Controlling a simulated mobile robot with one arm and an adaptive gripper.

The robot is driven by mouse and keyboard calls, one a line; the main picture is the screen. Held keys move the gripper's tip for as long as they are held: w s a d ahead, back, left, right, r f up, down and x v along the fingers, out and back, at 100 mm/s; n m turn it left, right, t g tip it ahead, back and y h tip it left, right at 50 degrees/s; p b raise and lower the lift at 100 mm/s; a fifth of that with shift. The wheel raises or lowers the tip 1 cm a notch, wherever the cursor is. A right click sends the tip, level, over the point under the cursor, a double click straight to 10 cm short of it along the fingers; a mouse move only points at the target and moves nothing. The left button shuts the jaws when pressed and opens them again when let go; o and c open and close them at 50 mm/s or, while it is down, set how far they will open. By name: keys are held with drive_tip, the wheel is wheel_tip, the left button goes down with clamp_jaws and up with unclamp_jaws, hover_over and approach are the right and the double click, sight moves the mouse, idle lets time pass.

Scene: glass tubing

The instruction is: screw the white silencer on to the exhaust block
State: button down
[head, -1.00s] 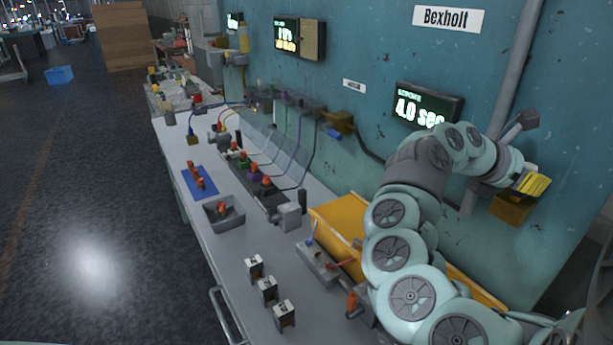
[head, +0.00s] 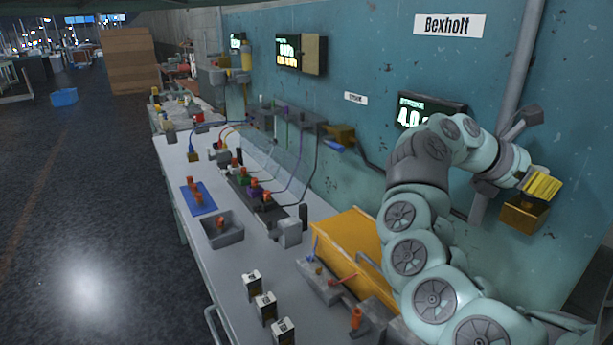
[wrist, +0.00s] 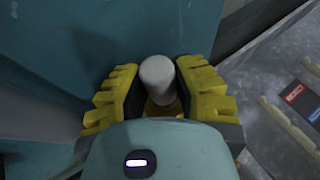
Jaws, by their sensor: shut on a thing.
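The white silencer (wrist: 157,78) is a pale, round-ended cylinder between the yellow finger pads in the wrist view. My gripper (head: 541,184) is shut on it, with a pad on each side. In the head view the pads hide the silencer. The brass-coloured exhaust block (head: 524,213) is on the teal wall at the right, just below my gripper. A bit of brass colour (wrist: 160,110) shows under the silencer in the wrist view. I cannot tell whether the silencer's thread is in the block.
A grey pipe (head: 516,75) runs down the wall beside my wrist. A lit display (head: 415,112) hangs left of my arm. The bench (head: 232,275) below carries a yellow sloped tray (head: 345,240), a grey bin (head: 222,232) and several small blocks.

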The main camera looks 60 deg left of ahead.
drive_tip(key=shift+b, duration=0.35)
drive_tip(key=c, duration=0.8)
unclamp_jaws()
drive_tip(key=y+p, duration=0.1)
drive_tip(key=p, duration=0.1)
drive_tip(key=n+p, duration=0.1)
drive_tip(key=shift+a+r+n+t+y+p, duration=0.1)
drive_tip(key=shift+r+n+t+y+p, duration=0.05)
drive_tip(key=shift+n+t+y+p, duration=0.2)
drive_tip(key=n+t+y+p, duration=0.1)
drive_tip(key=n+y+p, duration=0.1)
drive_tip(key=p, duration=0.5)
drive_tip(key=shift+y+p, duration=0.3)
drive_tip(key=shift+y, duration=0.05)
drive_tip(key=n+y+p, duration=0.1)
drive_tip(key=p, duration=0.2)
drive_tip(key=n+p, duration=0.1)
drive_tip(key=p, duration=0.2)
drive_tip(key=shift+w+d+y, duration=0.1)
drive_tip(key=shift+d+y, duration=0.15)
drive_tip(key=shift+y, duration=0.15)
drive_tip(key=y+p, duration=0.1)
drive_tip(key=p, duration=0.2)
drive_tip(key=shift+n, duration=0.35)
drive_tip(key=shift+o, duration=0.2)
drive_tip(key=shift+a, duration=0.1)
